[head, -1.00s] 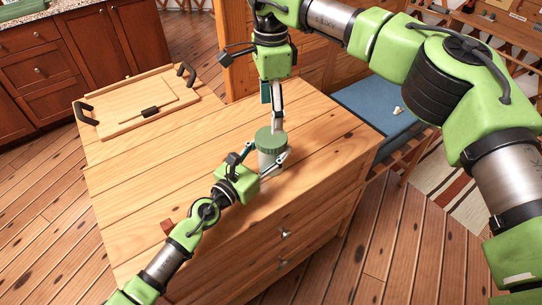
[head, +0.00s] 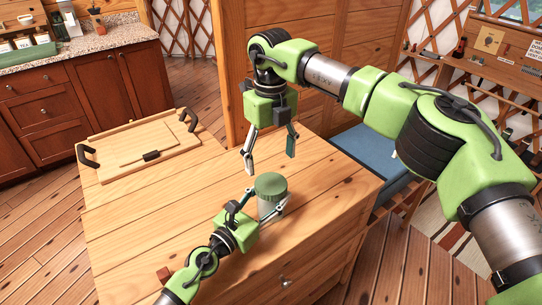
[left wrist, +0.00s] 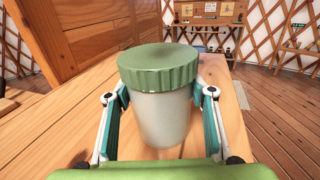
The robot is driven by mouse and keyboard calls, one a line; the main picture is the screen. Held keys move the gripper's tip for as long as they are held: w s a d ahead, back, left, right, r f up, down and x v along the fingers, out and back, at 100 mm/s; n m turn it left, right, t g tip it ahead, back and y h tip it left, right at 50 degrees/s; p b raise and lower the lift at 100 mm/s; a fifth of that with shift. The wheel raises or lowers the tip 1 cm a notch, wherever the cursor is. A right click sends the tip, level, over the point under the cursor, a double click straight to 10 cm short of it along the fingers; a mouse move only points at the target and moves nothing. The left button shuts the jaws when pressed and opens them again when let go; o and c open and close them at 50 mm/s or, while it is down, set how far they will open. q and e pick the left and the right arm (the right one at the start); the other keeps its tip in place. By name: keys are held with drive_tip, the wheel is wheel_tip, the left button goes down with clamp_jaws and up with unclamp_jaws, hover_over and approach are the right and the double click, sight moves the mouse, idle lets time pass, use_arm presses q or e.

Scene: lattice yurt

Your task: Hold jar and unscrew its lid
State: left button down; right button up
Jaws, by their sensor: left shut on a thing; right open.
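The jar (head: 268,207) is a pale, translucent cylinder standing upright on the wooden cabinet top (head: 150,215). Its green ribbed lid (head: 270,184) sits on its mouth, and no gap shows between them. My left gripper (head: 258,208) is shut on the jar's body from the near left. In the left wrist view the jar (left wrist: 162,118) stands between both fingers, with the lid (left wrist: 158,66) above them. My right gripper (head: 269,158) points down with its fingers spread, empty, above and behind the lid and apart from it.
A wooden tray (head: 118,170) with black handles lies at the left back of the cabinet top. A blue cushioned seat (head: 368,160) is beyond the right edge. The middle left of the top is bare.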

sight(271, 183)
drive_tip(key=m, duration=0.3)
drive_tip(key=shift+m, duration=0.3)
drive_tip(key=m, duration=1.3)
drive_tip(key=shift+m, duration=0.3)
drive_tip(key=shift+f, duration=4.05)
